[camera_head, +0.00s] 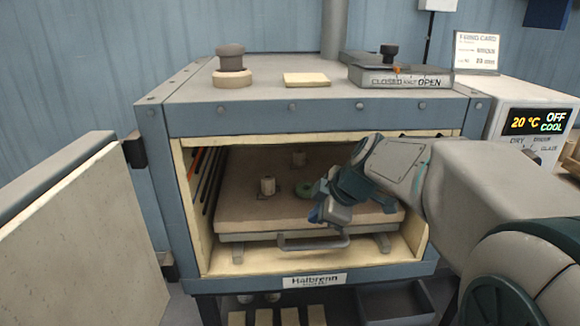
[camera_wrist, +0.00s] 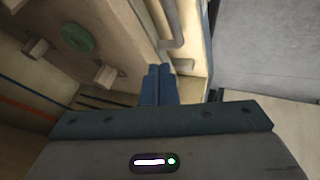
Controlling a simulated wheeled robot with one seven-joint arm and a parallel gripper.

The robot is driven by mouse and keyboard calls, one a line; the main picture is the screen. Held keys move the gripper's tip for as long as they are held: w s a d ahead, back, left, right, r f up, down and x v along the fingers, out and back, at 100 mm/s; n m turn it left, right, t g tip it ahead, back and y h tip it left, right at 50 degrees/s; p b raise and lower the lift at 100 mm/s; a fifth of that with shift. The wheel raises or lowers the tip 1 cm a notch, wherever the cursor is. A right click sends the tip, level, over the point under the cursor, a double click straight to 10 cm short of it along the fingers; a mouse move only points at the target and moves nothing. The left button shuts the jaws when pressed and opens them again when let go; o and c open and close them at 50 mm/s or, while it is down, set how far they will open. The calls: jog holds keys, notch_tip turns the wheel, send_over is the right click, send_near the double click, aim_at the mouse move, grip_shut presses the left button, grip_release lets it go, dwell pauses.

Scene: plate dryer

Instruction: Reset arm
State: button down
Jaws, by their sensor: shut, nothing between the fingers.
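My gripper (camera_head: 320,212) is at the mouth of the open kiln chamber, in front of the right part of the shelf. Its blue fingers (camera_wrist: 158,84) are together with nothing between them. My arm comes in from the right and hides part of the chamber. A green ring-shaped piece (camera_head: 303,190) lies on the shelf (camera_head: 245,208), partly behind my gripper; it also shows in the wrist view (camera_wrist: 77,38). A short pale post (camera_head: 267,186) stands left of it. The shelf's handle (camera_head: 314,243) is at its front, just below my gripper.
The kiln door (camera_head: 85,240) stands open at the left. The kiln top (camera_head: 262,82) bears a dark-capped plug (camera_head: 231,66) and a CLOSED/OPEN slider (camera_head: 400,77). The display (camera_head: 537,122) reads 20 °C, OFF, COOL. The chamber's right edge is close to my arm.

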jog(key=s+d+r+m+g+h+p, duration=0.1)
jog(key=s+d+r+m+h+p, duration=0.1)
jog(key=s+r+m+p, duration=0.4)
jog(key=s+d+r+m+g+h+p, duration=0.1)
jog(key=s+d+r+m+h+p, duration=0.1)
jog(key=s+r+m+p, duration=0.4)
jog(key=shift+s+d+r+m+g+p, duration=0.15)
jog(key=shift+s+d+m+g+p, duration=0.25)
jog(key=shift+s+m+p, duration=2.35)
jog(key=shift+s+d+n+p, duration=0.1)
jog(key=shift+s+n+p, duration=0.6)
jog(key=shift+s+n, duration=0.05)
